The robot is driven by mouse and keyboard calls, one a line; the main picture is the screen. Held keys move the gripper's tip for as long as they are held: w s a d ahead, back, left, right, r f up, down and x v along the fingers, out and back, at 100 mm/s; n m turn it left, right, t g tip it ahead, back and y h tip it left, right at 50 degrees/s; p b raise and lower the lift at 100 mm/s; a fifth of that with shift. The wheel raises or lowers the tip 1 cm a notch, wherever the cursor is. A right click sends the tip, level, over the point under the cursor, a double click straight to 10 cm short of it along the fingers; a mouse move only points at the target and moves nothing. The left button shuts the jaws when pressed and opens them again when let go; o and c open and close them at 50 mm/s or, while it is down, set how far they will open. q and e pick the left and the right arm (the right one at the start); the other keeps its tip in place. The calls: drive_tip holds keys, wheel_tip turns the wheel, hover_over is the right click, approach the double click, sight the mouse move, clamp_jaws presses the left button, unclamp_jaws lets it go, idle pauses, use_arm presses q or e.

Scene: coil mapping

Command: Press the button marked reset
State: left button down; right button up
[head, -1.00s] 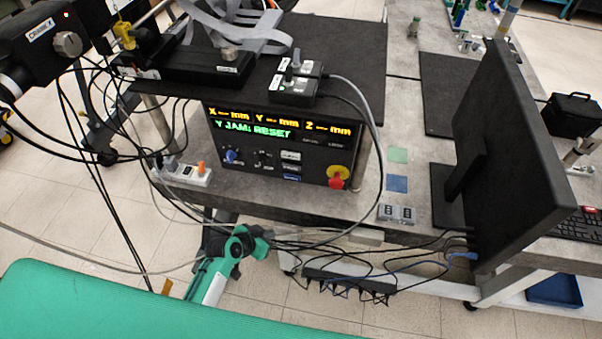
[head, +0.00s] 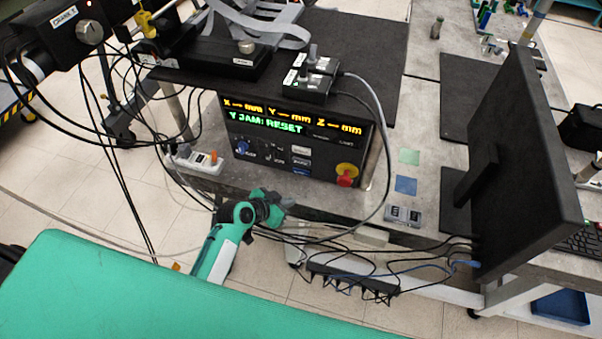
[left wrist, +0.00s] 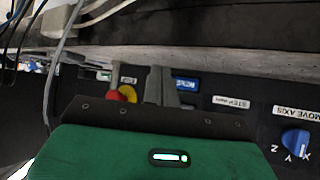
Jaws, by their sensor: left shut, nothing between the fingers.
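The black control box (head: 330,163) has a lit display (head: 265,124) reading "Y JAM: RESET". Its front carries a column of small buttons, including a blue button (head: 299,172); I cannot read a reset mark on any of them. My left gripper (head: 288,199) is in front of the panel's lower edge, below the buttons. In the left wrist view the shut, empty fingers (left wrist: 160,84) point at the panel, between the red and yellow stop knob (left wrist: 124,94) and a blue button (left wrist: 186,85). Contact cannot be told. My right gripper is not in view.
A blue axis knob (head: 242,147) sits left on the panel. Black cables (head: 345,248) hang below the bench edge. A monitor (head: 520,150) stands at the right. A power strip (head: 198,160) lies left of the box.

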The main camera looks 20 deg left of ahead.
sight(301, 172)
use_arm(q)
drive_tip(key=w+b, duration=0.1)
drive_tip(key=w, duration=0.5)
drive_tip(key=shift+d+b, duration=0.1)
drive_tip(key=shift+b, duration=0.25)
drive_tip(key=shift+w, duration=0.7)
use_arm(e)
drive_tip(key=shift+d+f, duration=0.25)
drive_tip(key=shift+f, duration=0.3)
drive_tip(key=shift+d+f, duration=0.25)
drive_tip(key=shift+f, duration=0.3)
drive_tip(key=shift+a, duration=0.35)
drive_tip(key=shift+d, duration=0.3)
use_arm(q)
drive_tip(key=shift+w, duration=0.15)
drive_tip(key=shift+w, duration=0.25)
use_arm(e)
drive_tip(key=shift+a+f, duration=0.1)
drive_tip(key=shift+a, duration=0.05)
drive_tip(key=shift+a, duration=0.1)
